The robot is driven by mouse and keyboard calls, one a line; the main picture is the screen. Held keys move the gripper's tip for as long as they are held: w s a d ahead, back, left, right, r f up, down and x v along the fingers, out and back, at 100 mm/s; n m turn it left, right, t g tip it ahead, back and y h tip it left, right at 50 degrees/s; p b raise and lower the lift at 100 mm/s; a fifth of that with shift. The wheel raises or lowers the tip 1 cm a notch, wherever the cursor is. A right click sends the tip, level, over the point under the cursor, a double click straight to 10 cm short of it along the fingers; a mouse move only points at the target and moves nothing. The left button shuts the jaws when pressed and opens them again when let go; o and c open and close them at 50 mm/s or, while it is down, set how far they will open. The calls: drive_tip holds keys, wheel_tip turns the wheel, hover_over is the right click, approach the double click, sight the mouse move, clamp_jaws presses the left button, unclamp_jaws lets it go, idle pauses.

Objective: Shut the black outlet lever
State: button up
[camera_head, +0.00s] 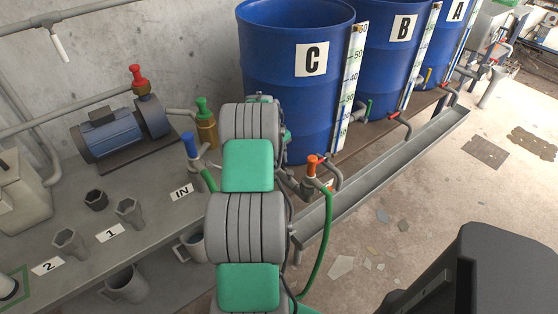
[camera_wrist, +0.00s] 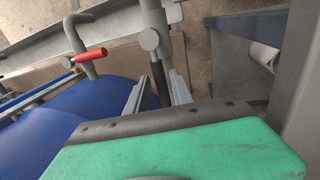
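The black outlet lever (camera_wrist: 161,85) shows in the wrist view, hanging from a grey round valve fitting (camera_wrist: 150,40). My gripper (camera_wrist: 157,77) is open, with one grey finger on each side of the lever. I see gaps between the lever and both fingers, and nothing is gripped. The lever's lower end is hidden behind the dark edge of my gripper's body. In the head view my arm covers this spot, and neither the gripper nor the black lever can be made out.
A red lever (camera_wrist: 90,55) on a bent pipe sits left of the black one. Blue drum C (camera_head: 290,110) and a metal trough (camera_head: 400,155) are close to my arm. An orange-topped valve with a green hose (camera_head: 322,240) stands beside it. The floor at right is mostly clear.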

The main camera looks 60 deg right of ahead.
clamp_jaws()
idle(1.1)
